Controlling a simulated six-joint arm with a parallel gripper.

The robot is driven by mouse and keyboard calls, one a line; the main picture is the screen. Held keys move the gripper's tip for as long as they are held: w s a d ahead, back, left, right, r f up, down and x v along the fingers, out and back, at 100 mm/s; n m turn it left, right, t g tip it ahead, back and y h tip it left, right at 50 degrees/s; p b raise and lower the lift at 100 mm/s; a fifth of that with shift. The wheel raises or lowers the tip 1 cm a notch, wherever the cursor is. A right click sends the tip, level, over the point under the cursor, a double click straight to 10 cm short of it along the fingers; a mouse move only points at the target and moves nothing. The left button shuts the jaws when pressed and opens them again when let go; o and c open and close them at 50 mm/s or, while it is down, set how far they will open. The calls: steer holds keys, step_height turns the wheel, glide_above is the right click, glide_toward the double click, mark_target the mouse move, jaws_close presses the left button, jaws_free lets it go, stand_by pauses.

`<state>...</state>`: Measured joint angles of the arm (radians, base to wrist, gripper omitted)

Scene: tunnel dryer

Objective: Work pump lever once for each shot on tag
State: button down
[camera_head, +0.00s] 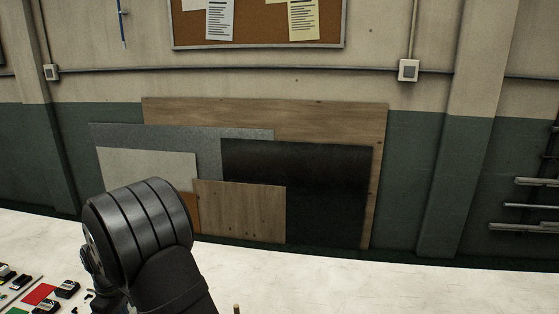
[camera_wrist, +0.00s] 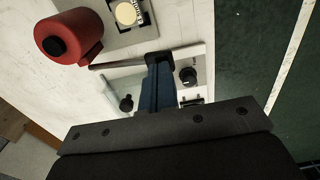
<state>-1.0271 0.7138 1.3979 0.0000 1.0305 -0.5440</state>
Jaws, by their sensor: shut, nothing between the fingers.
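In the wrist view, my gripper (camera_wrist: 158,62) is shut and empty, its blue fingers pointing at a pale plate (camera_wrist: 128,78). A slim rod (camera_wrist: 112,64), possibly the pump lever, runs across the plate to a dark piece at the fingertips. I cannot tell whether the fingers touch it. A red cylinder (camera_wrist: 75,35) with a black cap lies at the upper left. Beside it, a grey plate carries a cream round disc (camera_wrist: 126,13) and dark print too small to read. I cannot pick out a shot tag. The head view does not show the gripper.
Two black knobs, one at the right (camera_wrist: 188,75) and one at the left (camera_wrist: 126,103), stand near the fingers. In the head view, the white tabletop (camera_head: 330,285) is mostly bare, with small coloured parts (camera_head: 40,294) at the lower left. Boards (camera_head: 300,185) lean against the wall behind.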

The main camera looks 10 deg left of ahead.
steer(key=shift+r, duration=1.65)
steer(key=shift+f, duration=0.1)
steer(key=shift+f, duration=1.55)
